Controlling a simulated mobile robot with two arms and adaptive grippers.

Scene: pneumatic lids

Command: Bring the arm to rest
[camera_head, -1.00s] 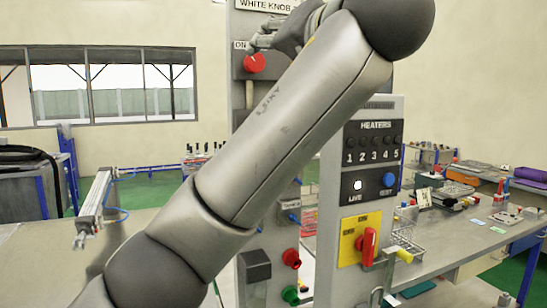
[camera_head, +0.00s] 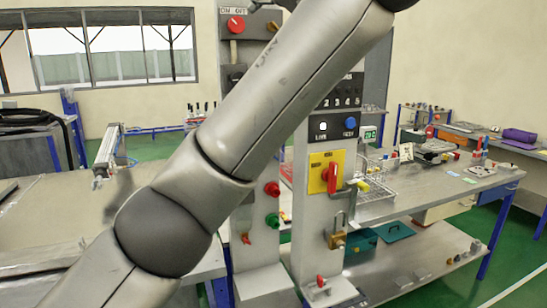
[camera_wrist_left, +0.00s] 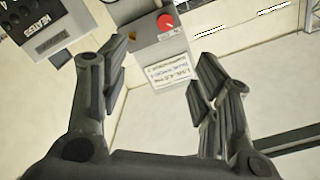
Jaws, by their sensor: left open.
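My left arm crosses the head view from lower left to upper right, and its gripper is out of the top of that view or hidden behind the arm. In the left wrist view my left gripper (camera_wrist_left: 160,68) is open, with nothing between its fingers. Beyond the fingers is a grey panel with a red knob (camera_wrist_left: 166,22) and a white label (camera_wrist_left: 170,68), apart from the fingers. The red knob also shows in the head view (camera_head: 236,24). My right gripper is in neither view.
A grey control column with a yellow switch plate (camera_head: 319,172) and red handle stands right of the arm. A workbench (camera_head: 450,183) with tools is at right. A table with a pneumatic cylinder (camera_head: 107,147) is at left. Green floor is open at lower right.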

